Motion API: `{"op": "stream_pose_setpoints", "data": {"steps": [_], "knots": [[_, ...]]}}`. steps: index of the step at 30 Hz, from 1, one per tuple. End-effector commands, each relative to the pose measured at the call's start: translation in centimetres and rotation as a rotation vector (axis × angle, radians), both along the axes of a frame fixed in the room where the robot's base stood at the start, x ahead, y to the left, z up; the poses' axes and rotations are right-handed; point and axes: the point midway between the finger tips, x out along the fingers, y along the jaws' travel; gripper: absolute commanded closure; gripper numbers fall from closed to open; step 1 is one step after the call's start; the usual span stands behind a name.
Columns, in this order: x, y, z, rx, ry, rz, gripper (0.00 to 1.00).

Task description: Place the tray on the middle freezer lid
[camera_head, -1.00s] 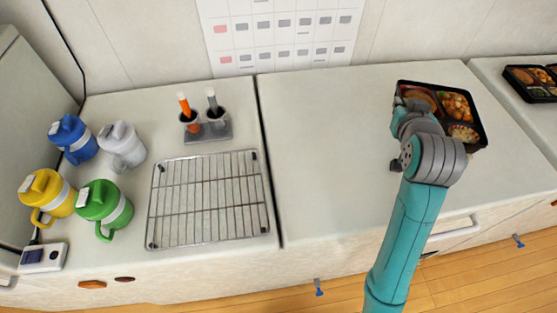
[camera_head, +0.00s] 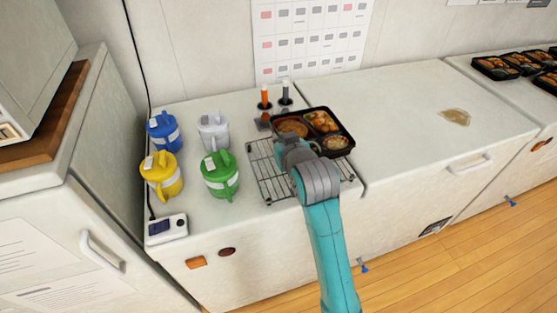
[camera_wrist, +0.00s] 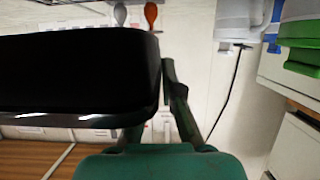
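A black bento tray (camera_head: 349,127) with several compartments of food is over the wire rack on the left freezer lid, in the head view. It hides the rack's back right part. My gripper (camera_head: 284,142) is at the tray's left edge and appears shut on it. In the wrist view the tray's dark side (camera_wrist: 75,80) fills the upper left, with a finger against its right end. The other finger is hidden. The gap between tray and rack is hard to judge. The middle freezer lid (camera_head: 410,105) has free room and a brown stain (camera_head: 455,117).
The wire rack (camera_head: 268,178) lies on the left lid, with a holder of two upright tools (camera_head: 265,97) behind it. Blue, white, yellow and green jugs (camera_head: 220,176) stand left of it. Several bento trays (camera_head: 500,67) sit on the right freezer.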

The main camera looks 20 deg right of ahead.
Motion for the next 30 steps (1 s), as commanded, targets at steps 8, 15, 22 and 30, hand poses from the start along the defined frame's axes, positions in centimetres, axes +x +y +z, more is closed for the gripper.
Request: {"op": "stream_pose_setpoints", "data": {"steps": [8,15,22,30], "knots": [[0.0,0.0,-2.7,-0.001,0.0,0.0,1.0],[0.0,0.0,-5.4,-0.001,-0.001,0.0,1.0],[0.0,0.0,-5.6,0.0,-0.003,0.0,1.0],[0.0,0.0,-5.9,0.0,-0.001,0.0,0.76]]}}
